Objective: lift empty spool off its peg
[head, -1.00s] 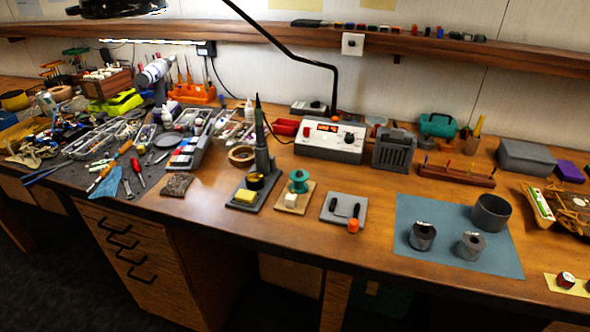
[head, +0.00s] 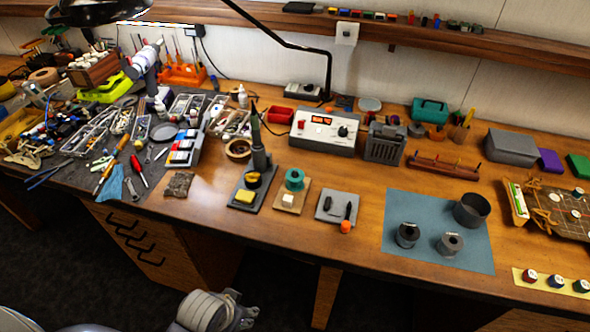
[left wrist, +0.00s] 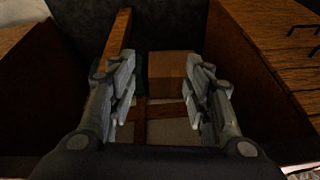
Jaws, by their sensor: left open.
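A teal spool (head: 294,179) stands on a small wooden base (head: 290,203) near the bench's front middle. It shows no visible winding; its peg is mostly hidden by it. A pale block (head: 288,198) sits in front of it on the same base. My left gripper (head: 246,312) is low at the bottom of the head view, in front of the bench and well apart from the spool. In the left wrist view the left gripper (left wrist: 162,82) is open with nothing between its fingers. The spool does not show there. My right gripper is out of view.
A blue mat (head: 400,257) holds grey cylinders. A lamp arm (head: 290,45) hangs behind. Wooden cabinets (left wrist: 265,75) flank the left gripper.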

